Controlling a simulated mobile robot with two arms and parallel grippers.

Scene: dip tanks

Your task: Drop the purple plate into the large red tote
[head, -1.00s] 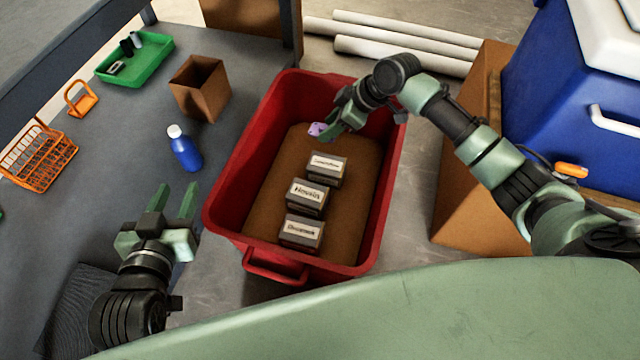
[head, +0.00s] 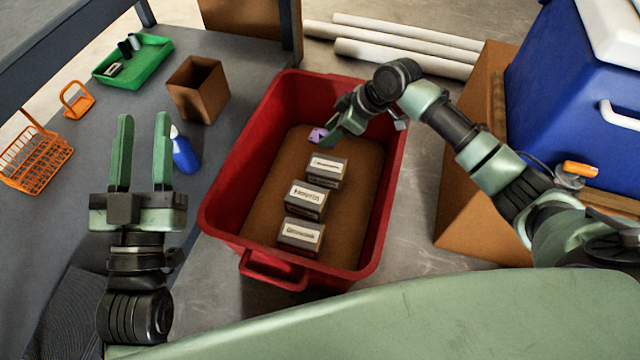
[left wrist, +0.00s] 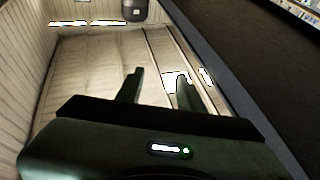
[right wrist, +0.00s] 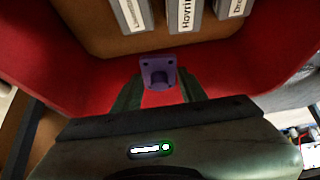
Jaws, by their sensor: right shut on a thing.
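The purple plate (head: 317,136) is at the tip of my right gripper (head: 329,139), inside the far part of the large red tote (head: 225,190). In the right wrist view the plate (right wrist: 158,72) sits between the fingertips of the right gripper (right wrist: 157,92), which is shut on it. Its height above the tote floor is hard to tell. My left gripper (head: 140,122) is open and empty, raised over the workbench left of the tote. The left wrist view shows its two fingers (left wrist: 157,88) apart with nothing between them.
Several labelled boxes, among them the middle one (head: 307,200), stand in a row on the tote's brown floor (head: 268,195). A blue bottle (head: 185,155), a brown open box (head: 198,88), a green tray (head: 150,62) and an orange basket (head: 38,160) are on the workbench.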

